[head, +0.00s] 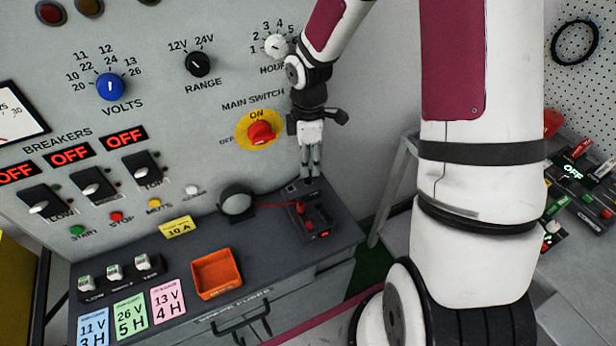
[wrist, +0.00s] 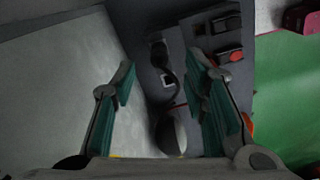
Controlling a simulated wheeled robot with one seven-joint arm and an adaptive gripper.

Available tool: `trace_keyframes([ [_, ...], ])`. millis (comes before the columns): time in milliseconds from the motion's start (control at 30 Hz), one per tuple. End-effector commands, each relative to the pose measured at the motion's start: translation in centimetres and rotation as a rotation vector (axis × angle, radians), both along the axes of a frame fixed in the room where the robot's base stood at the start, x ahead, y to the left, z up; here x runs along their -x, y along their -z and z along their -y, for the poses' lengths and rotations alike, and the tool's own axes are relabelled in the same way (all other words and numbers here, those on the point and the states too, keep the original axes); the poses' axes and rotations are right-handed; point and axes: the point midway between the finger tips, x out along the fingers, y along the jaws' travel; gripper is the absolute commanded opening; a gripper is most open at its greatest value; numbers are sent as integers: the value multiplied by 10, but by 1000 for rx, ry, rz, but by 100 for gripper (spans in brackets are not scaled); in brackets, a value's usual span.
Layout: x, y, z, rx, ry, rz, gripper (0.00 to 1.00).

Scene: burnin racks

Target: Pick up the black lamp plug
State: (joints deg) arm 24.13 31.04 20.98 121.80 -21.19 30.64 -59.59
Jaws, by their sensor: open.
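In the wrist view, a dark plug-like piece (wrist: 157,50), which looks like the black lamp plug, lies on the grey bench top with a black cord curving away from it. It sits between the fingertips in the picture, but I cannot tell how far below them it is. My gripper (wrist: 164,62) has its teal-padded fingers spread, with nothing between them. In the head view my gripper (head: 310,170) points down above the back of the bench, beside the black box (head: 326,231) with red parts. The plug is not clear there. The round lamp (head: 237,204) stands to the left.
A red cord (head: 275,206) runs between the lamp and the box. An orange tray (head: 217,273), coloured cards (head: 130,319) and small switches (head: 114,271) occupy the left of the bench (head: 262,262). The upright panel (head: 190,120) with knobs and breakers stands close behind my gripper.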

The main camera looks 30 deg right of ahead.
Motion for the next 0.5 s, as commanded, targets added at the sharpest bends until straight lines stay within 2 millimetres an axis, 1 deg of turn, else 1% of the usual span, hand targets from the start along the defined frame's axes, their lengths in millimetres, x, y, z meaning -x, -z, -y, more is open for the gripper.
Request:
trace_keyframes([
  [167, 1, 12, 0, 0, 0, -3, 40],
  [400, 0, 43, 0, -1, 0, -2, 40],
  [500, 0, 51, 0, 1, 0, -1, 40],
])
